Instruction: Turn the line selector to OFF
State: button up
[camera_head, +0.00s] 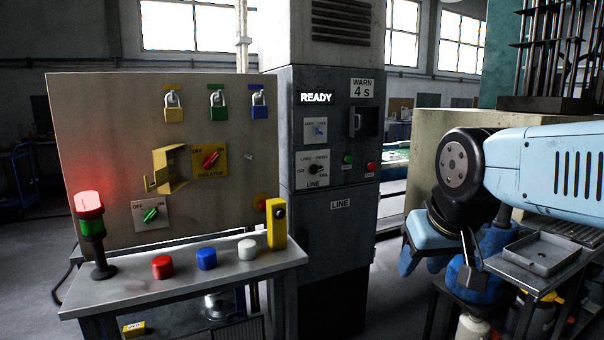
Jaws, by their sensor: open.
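The line selector (314,169) is a small dark knob on a white plate marked LINE, on the front of the dark grey cabinet (340,230). OFF appears at the plate's lower left; the other markings are too small to read surely. I cannot tell which marking the knob points to. My gripper (468,264) hangs below my black wrist at the right, well apart from the selector and lower than it. It is open, its fingers are hard to make out, and I see nothing held in it.
A lit READY sign (316,98) and a WARN 4 s label (362,88) are on the cabinet. A panel (100,150) with padlocks and a red isolator knob (211,159) stands left. A bench (190,285) holds coloured caps and a lit red lamp (89,203). A tray (541,252) is right.

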aim_at(315, 169)
jog(key=u, duration=0.1)
jog(key=i, duration=1)
jog(key=z, duration=0.05)
